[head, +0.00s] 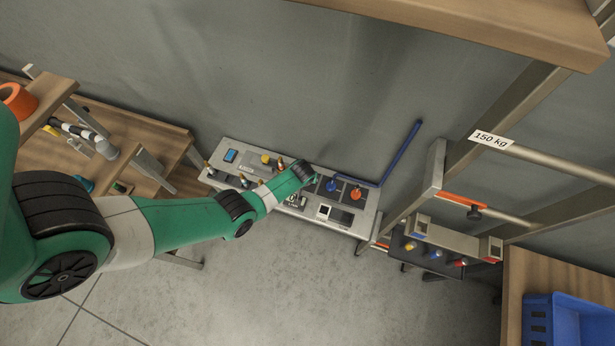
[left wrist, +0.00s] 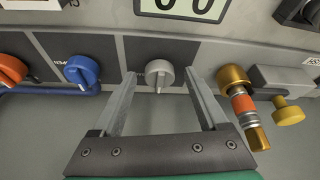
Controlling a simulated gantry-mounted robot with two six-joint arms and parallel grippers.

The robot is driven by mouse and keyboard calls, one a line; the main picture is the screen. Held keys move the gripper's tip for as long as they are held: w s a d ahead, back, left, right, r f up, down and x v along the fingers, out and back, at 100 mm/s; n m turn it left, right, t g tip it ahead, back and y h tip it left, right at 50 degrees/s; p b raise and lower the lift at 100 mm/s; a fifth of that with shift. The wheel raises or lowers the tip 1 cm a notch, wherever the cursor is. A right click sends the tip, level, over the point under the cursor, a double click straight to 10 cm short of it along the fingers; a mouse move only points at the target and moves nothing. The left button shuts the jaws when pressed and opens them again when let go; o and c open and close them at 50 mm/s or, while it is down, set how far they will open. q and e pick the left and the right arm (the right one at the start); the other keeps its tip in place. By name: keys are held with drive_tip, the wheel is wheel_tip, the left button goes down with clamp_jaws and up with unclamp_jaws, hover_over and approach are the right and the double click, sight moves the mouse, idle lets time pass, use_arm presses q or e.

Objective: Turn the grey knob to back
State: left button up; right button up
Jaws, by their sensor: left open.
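The grey knob (left wrist: 158,70) is on a dark square of the control panel in the left wrist view. Its narrow ridge points down in that picture. My left gripper (left wrist: 161,79) is open, with one finger on each side of the knob. I see gaps between fingers and knob; whether the tips reach down to its depth I cannot tell. In the head view my left arm reaches over the grey panel (head: 240,150), and its wrist hides the grey knob and the fingers. My right gripper is not in view.
A blue knob (left wrist: 81,70) and an orange knob (left wrist: 11,71) sit left of the grey one. A brass fitting (left wrist: 238,98) is close to the right finger. A blue bent bar (head: 403,155) rises behind the panel. A wooden bench (head: 170,140) stands left.

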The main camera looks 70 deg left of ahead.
use_arm(q)
clamp_jaws()
idle(0.3)
drive_tip(key=shift+r+m+t, duration=0.1)
drive_tip(key=shift+m+t, duration=0.2)
drive_tip(key=shift+m, duration=0.2)
drive_tip(key=shift+s+m+p, duration=0.1)
drive_tip(key=shift+m+p, duration=0.2)
drive_tip(key=shift+m, duration=0.3)
drive_tip(key=shift+a+m+t+h, duration=0.15)
drive_tip(key=shift+m+t+h, duration=0.4)
drive_tip(key=shift+m, duration=0.65)
drive_tip(key=m, duration=0.2)
drive_tip(key=m+h, duration=0.1)
drive_tip(key=m, duration=0.1)
drive_tip(key=shift+s+a+t+h+b, duration=0.15)
drive_tip(key=shift+t+h+b, duration=0.1)
drive_tip(key=shift+b, duration=0.15)
drive_tip(key=shift+m+h, duration=0.6)
drive_tip(key=shift+m, duration=1.1)
